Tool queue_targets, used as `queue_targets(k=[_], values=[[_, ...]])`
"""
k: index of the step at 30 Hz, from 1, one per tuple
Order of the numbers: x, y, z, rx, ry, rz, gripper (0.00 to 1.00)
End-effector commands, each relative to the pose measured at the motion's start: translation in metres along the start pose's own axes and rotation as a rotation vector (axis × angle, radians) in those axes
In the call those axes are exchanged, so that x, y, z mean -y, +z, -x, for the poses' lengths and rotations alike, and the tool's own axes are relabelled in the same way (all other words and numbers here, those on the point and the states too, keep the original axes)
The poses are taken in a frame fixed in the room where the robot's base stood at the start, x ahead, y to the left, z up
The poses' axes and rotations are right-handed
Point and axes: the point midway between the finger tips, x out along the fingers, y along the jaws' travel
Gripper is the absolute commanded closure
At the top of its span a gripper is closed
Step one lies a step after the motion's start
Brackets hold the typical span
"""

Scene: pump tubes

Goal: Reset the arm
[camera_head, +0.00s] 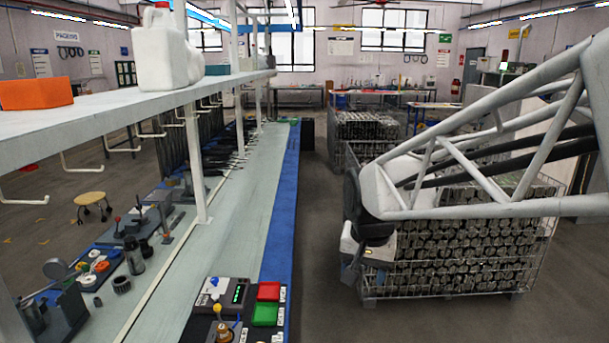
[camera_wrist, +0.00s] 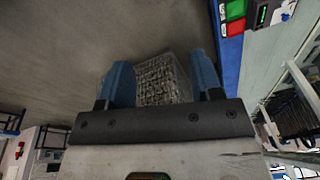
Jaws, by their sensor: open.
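My gripper shows in the wrist view (camera_wrist: 163,80) with its two blue fingers apart and nothing between them. Past the fingers, the wrist view shows the floor and a wire crate of tubes (camera_wrist: 163,88) farther off. In the head view my white arm comes in from the right, and its end hangs in front of a wire crate full of tubes (camera_head: 470,262). The fingers are hard to make out in that view. The gripper is apart from the workbench.
The long workbench (camera_head: 255,190) with a blue edge runs along the left. A control box with red and green buttons (camera_head: 240,310) sits at its near end. A shelf (camera_head: 120,115) above holds a white jug (camera_head: 160,50) and an orange box (camera_head: 36,93). Floor between bench and crates is clear.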

Motion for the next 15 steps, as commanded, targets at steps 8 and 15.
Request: queue_targets(k=[8, 15], values=[[-0.047, 0.053, 0.017, -0.025, 0.001, 0.084, 0.41], [-0.082, 0.1, 0.023, -0.044, 0.006, 0.161, 0.41]])
